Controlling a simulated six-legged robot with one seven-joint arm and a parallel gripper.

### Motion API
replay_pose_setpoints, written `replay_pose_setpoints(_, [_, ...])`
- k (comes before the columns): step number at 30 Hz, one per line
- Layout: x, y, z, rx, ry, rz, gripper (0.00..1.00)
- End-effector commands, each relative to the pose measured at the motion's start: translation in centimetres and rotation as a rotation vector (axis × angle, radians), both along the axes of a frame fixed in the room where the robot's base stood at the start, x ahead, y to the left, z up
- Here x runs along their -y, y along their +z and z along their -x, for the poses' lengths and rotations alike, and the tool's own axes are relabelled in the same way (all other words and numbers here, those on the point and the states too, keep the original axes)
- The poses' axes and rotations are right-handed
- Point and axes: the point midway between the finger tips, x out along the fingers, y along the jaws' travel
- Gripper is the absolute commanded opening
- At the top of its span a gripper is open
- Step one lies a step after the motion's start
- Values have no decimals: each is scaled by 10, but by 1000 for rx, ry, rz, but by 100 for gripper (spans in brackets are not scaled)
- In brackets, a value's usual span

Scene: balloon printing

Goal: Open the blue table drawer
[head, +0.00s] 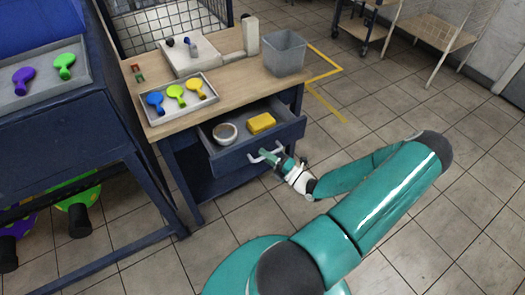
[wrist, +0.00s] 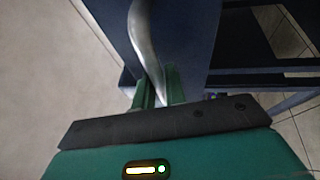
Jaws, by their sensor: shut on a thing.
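The blue table drawer (head: 235,152) stands pulled out from under the wooden tabletop in the head view, with its inside showing. A round metal bowl (head: 225,133) and a yellow block (head: 261,123) lie in it. The light metal handle (head: 259,158) is on its front face. My gripper (head: 272,156) is at the right part of the handle, shut on it. In the wrist view the curved handle (wrist: 142,40) runs down between the two green fingers of my gripper (wrist: 157,88). The exact finger contact is partly hidden.
The tabletop (head: 226,98) bears a tray (head: 181,99) of balloons, a small device (head: 188,56) and a grey bin (head: 285,53). A second blue table (head: 85,115) with another balloon tray stands at the left.

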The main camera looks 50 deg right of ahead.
Motion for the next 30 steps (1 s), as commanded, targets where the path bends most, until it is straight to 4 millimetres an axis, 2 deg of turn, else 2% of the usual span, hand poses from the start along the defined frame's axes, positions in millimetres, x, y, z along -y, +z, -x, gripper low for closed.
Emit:
replay_pose_setpoints(9, [0, 0, 1, 1, 1, 1, 0])
replay_pose_setpoints(10, [0, 0, 1, 1, 1, 1, 14])
replay_pose_setpoints(11, [0, 1, 1, 1, 1, 1, 20])
replay_pose_setpoints(21, [0, 0, 3, 0, 0, 1, 21])
replay_pose_setpoints(26, [3, -3, 20, -1, -1, 1, 21])
replay_pose_setpoints(30, [6, -8, 48, -2, -2, 2, 21])
